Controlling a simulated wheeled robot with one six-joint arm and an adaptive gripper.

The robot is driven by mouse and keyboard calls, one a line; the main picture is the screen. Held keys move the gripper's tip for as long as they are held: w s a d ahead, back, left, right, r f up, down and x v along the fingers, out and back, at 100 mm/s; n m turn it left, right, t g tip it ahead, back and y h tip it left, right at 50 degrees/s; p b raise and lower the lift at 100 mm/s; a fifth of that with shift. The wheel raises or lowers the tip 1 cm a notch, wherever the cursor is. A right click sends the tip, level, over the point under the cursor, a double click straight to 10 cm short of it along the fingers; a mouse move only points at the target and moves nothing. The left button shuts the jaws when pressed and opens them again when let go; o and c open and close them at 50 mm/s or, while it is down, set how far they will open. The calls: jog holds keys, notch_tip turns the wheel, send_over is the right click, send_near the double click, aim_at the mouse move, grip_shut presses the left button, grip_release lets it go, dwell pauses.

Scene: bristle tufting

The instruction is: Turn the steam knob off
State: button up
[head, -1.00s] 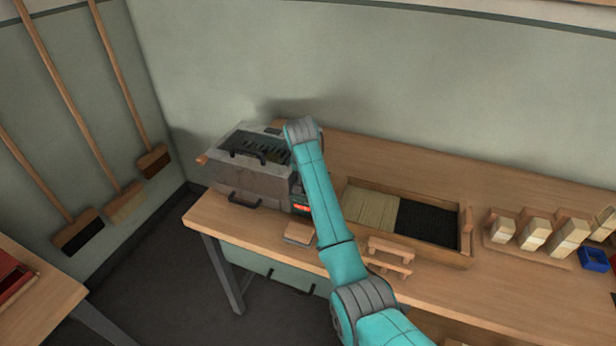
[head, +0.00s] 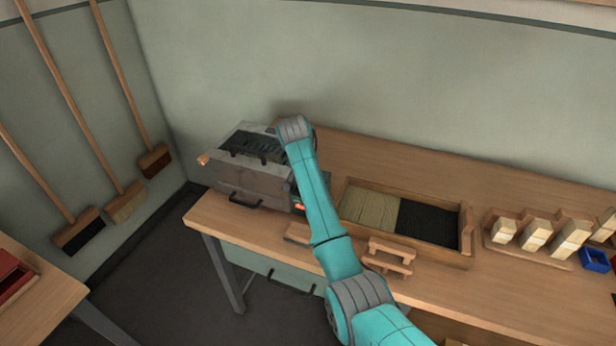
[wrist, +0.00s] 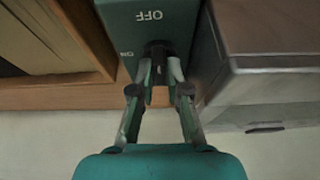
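The steam knob (wrist: 156,47) is a dark knob on a green control box (wrist: 118,18) in the wrist view. OFF is printed upside down just above the knob, and ON is at its left. My gripper (wrist: 159,72) has its two fingers drawn together on either side of the knob and appears shut on it. The fingertips partly hide the knob, so its exact pointing direction is unclear. In the head view the grey steam machine (head: 248,180) stands at the bench's left end. My arm hides the knob and fingers there; a red light (head: 300,207) shows beside the arm.
A wooden tray (head: 462,262) with tan and black bristles lies right of my arm. A small wooden stand (head: 390,257) is near the front edge. Wooden blocks (head: 536,236) and a blue bin (head: 594,261) are farther right.

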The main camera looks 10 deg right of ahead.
jog(key=o, duration=0.3)
jog(key=v, duration=1.2)
